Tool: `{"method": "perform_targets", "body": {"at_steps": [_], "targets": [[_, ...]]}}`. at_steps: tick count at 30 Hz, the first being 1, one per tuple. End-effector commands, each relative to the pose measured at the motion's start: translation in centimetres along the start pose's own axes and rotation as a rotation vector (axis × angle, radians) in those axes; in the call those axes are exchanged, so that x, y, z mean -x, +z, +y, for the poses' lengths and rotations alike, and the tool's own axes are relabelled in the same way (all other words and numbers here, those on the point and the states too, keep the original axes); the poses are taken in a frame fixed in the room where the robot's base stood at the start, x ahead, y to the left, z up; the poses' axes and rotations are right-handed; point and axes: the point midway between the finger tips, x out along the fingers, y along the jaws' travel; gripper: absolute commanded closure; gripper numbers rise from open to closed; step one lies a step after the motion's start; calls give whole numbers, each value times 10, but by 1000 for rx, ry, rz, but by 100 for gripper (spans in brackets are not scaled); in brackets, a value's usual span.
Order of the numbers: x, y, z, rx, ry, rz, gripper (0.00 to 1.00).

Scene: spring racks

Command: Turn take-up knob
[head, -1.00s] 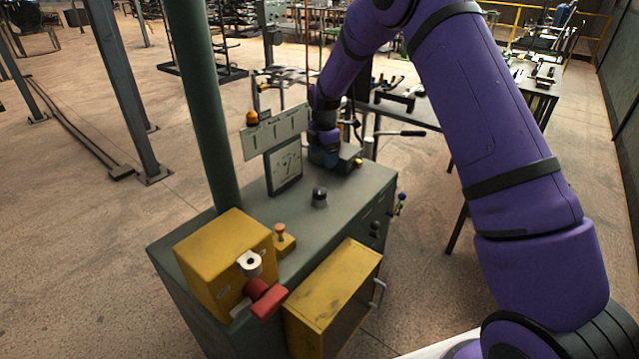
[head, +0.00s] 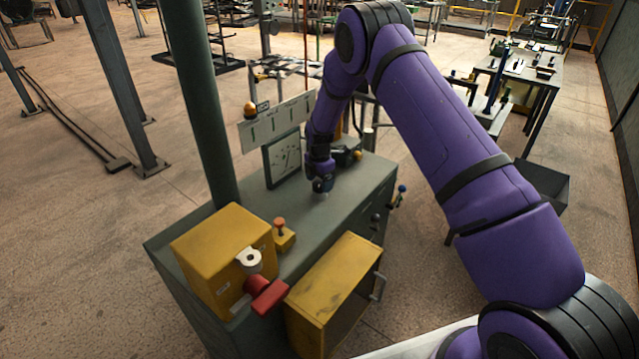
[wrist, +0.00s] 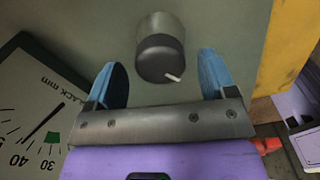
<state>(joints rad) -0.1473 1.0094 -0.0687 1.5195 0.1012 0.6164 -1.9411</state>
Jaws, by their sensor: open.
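The take-up knob (wrist: 160,60) is a dark round cap with a white pointer mark, on a pale metal collar on the grey-green cabinet top. In the wrist view the pointer aims to the lower right. My gripper (wrist: 162,72) is open, its blue fingers on the left and right of the knob with gaps on both sides. In the head view my gripper (head: 322,186) points down over the knob and hides most of it. I cannot tell how far the fingertips reach down beside it.
The gauge (head: 282,160) and a pale panel (head: 275,122) stand close behind my gripper. A yellow box (head: 222,250) with a red handle (head: 268,295) and an orange-topped button (head: 281,232) sit at the front left. A green post (head: 195,110) rises beside them.

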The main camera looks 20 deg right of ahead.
Motion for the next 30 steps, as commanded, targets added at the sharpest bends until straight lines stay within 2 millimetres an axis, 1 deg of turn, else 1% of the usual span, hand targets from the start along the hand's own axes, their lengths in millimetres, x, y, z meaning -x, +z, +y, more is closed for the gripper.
{"method": "perform_targets", "body": {"at_steps": [1, 4, 13, 14, 15, 17, 18, 20, 30], "targets": [[-4, 0, 0, 0, -1, 0, 22], [-9, 0, 0, 0, 0, 0, 22], [-11, 0, 0, 0, 0, 0, 22], [-11, 0, 0, 0, 0, 0, 27], [-11, 0, 0, 0, 0, 0, 36], [-11, 0, 0, 0, 0, 0, 50], [-10, 0, 0, 0, 0, 0, 59], [-10, 0, 0, 0, 0, 0, 72], [-10, 0, 0, -39, 1, 0, 72]]}}
